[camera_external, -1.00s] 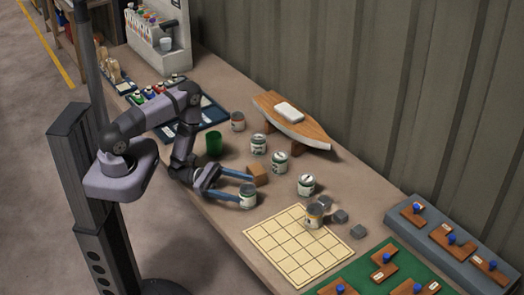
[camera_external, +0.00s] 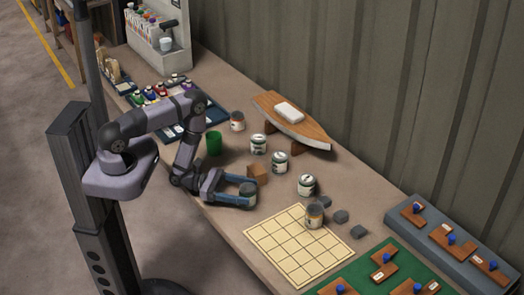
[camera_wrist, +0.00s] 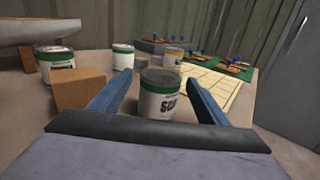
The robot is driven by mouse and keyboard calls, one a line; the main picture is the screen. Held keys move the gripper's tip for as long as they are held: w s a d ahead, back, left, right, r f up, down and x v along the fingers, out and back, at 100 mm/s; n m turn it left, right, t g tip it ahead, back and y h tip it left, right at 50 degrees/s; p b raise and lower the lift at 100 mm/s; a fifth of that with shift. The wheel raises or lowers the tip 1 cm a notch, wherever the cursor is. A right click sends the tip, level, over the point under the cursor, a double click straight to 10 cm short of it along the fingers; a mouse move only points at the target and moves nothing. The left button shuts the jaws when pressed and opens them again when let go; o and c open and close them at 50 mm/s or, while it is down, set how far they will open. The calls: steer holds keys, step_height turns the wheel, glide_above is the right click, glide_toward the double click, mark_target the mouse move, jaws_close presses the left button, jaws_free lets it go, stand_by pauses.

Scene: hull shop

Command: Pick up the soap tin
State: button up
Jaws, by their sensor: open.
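The soap tin (camera_external: 247,190) is a small grey-and-white can with a green band, standing upright near the front edge of the bench. In the wrist view the tin (camera_wrist: 159,97) shows black letters that read like "SO", with the rest unclear. My gripper (camera_external: 251,194) is open and low over the bench, with its two blue fingers on either side of the tin. In the wrist view the tin stands between the fingers, with a visible gap on each side. The near finger partly hides the tin's lower part in the external view.
A wooden block (camera_external: 257,173) sits close beside the far finger. Other similar tins (camera_external: 280,162) (camera_external: 306,185) stand behind. A green cup (camera_external: 214,143) is to the left, and a model boat (camera_external: 292,120) at the back. A cream grid board (camera_external: 285,250) lies to the right.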

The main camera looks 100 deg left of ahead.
mark_target(247, 188)
steer(key=shift+w, duration=0.55)
steer(key=c, duration=1.4)
steer(key=shift+o, duration=0.2)
steer(key=shift+r, duration=0.2)
steer(key=shift+r+b, duration=0.5)
steer(key=shift+r, duration=4.35)
